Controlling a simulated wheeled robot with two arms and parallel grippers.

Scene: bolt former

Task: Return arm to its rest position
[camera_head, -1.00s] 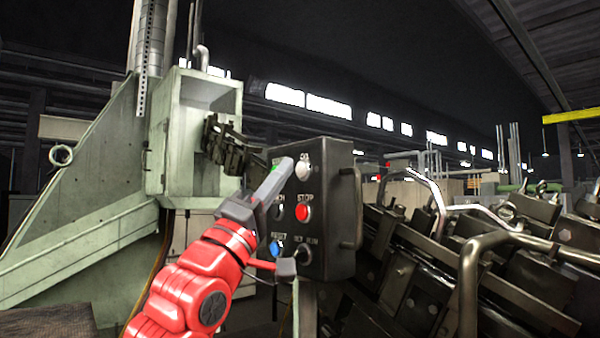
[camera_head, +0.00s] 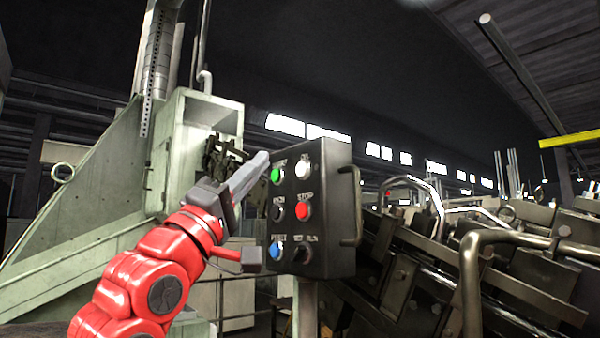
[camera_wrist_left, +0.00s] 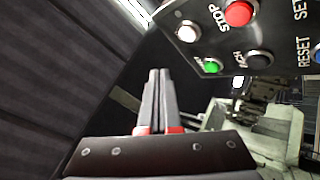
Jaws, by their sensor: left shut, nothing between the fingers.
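My left gripper (camera_head: 262,158) is at the end of the red arm that comes in from the lower left. Its fingers are shut with nothing between them and point up and to the right, beside the left edge of the control box. In the left wrist view the two fingers (camera_wrist_left: 158,75) lie together, apart from the box. The dark control box (camera_head: 335,215) carries a green button (camera_head: 276,176), a white button (camera_head: 302,169), a red STOP button (camera_head: 303,210), a black button and a blue button (camera_head: 275,250). My right gripper is not in view.
A pale green machine frame (camera_head: 90,205) stands behind my arm on the left. Dark metal machinery with bent pipe handles (camera_head: 470,260) fills the right side. The control box has a side handle (camera_head: 353,205) and stands on a post (camera_head: 305,308). Open air lies above my gripper.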

